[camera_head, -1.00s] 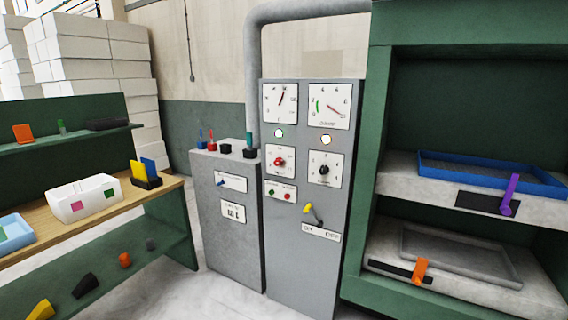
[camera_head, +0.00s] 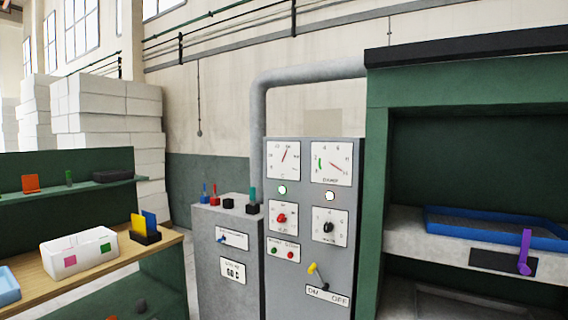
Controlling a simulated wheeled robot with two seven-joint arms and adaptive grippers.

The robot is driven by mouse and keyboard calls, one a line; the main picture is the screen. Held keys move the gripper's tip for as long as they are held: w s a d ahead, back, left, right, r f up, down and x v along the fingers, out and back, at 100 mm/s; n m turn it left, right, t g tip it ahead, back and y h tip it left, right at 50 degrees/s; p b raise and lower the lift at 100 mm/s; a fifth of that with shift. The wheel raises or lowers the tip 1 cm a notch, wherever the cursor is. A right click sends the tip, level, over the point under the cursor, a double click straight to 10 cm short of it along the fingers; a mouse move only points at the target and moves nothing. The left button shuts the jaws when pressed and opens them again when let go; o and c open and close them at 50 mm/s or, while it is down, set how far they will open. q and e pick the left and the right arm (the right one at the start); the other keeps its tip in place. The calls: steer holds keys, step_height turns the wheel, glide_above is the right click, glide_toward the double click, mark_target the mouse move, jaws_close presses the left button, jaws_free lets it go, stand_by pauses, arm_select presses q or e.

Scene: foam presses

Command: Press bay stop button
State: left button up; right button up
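A tall grey control cabinet (camera_head: 312,268) stands in the middle of the head view. On its front is a small plate with a green button (camera_head: 273,251) and a red button (camera_head: 290,254) side by side; the lettering above them is too small to read surely. Above the plate are a red knob (camera_head: 281,218), a black knob (camera_head: 328,226) and two dials. Neither of my grippers shows in the view.
A lower grey box (camera_head: 233,265) with several small levers on top adjoins the cabinet. A green press bay (camera_head: 375,200) with a blue tray (camera_head: 480,225) and purple handle (camera_head: 525,252) stands at right. A wooden bench (camera_head: 110,262) with a white bin (camera_head: 80,253) is at left.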

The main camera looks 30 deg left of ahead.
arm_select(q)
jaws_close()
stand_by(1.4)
